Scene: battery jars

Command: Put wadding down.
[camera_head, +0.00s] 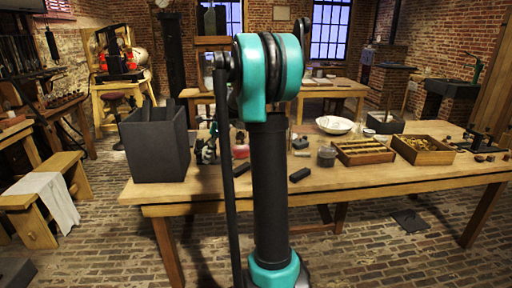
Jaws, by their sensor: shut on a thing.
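My arm stands upright in the middle of the view and hides part of the workbench (400,178) behind it. I cannot make out my gripper; my own arm links may hide it. I cannot pick out the wadding with certainty. A white bowl (335,125) stands towards the back of the bench, right of my arm; its contents are too small to tell.
A tall dark open box (155,150) stands at the bench's left end. The bench's front right is clear.

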